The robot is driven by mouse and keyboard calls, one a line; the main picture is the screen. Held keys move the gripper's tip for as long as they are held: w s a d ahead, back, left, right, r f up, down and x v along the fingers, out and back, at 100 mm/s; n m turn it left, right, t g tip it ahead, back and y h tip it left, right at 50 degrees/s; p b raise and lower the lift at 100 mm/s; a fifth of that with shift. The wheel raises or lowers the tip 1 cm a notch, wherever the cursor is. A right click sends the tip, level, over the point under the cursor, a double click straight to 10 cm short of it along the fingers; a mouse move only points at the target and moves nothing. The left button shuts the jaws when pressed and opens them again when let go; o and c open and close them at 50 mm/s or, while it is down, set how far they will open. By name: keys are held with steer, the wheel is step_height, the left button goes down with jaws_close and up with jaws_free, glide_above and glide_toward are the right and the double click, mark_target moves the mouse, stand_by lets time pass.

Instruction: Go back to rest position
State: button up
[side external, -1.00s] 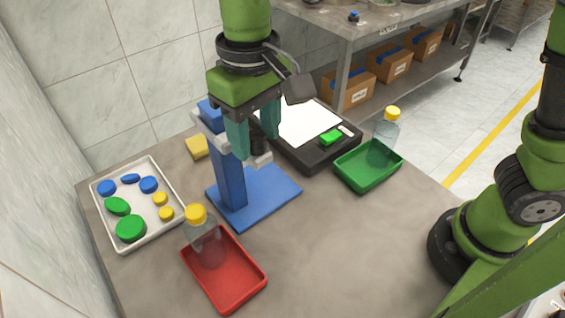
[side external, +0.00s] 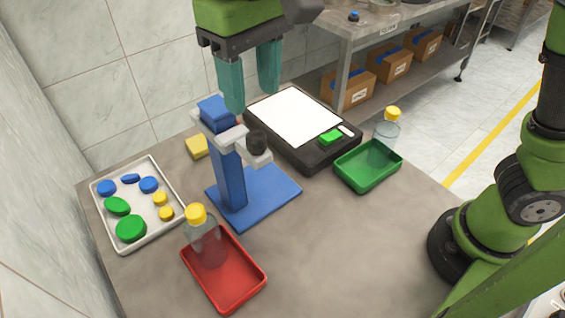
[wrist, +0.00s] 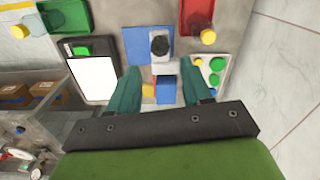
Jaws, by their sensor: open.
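My gripper (side external: 250,88) is open and empty, raised above the table behind the blue stand. Its two teal fingers point down and also show in the wrist view (wrist: 163,92). The blue stand (side external: 228,180) is upright on a flat blue base (side external: 272,192), with grey clamps and a black knob (side external: 257,143). In the wrist view the stand (wrist: 165,92) shows between and beyond the fingers. The fingers are apart from the stand.
A white tray (side external: 148,239) holds several blue, green and yellow caps. A red tray (side external: 240,285) and a green tray (side external: 365,183) each hold a yellow-capped bottle. A black device with a white panel (side external: 293,119) and a yellow block (side external: 197,146) stand behind. The table's front right is clear.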

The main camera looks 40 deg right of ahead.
steer(key=shift+w, duration=0.15)
steer(key=shift+w+d+f+n+t, duration=0.1)
steer(key=shift+f+n+t, duration=0.1)
steer(key=shift+f, duration=0.45)
steer(key=shift+w+d+f+n+t, duration=0.1)
steer(key=shift+f+n, duration=0.1)
steer(key=shift+f, duration=0.4)
steer(key=s+d+f+m+t, duration=0.1)
steer(key=s+d+m+t, duration=0.1)
steer(key=d, duration=0.6)
steer(key=s+d+f+m+t+y, duration=0.1)
steer(key=s+d+f+m+t, duration=0.1)
steer(key=d, duration=0.6)
steer(key=s+d+f+m+t+y, duration=0.1)
steer(key=s+d+f+m+t, duration=0.1)
steer(key=d, duration=0.6)
steer(key=shift+s+d+f+m+t, duration=0.2)
steer(key=shift+s+d+m+t, duration=0.15)
steer(key=shift+s, duration=0.4)
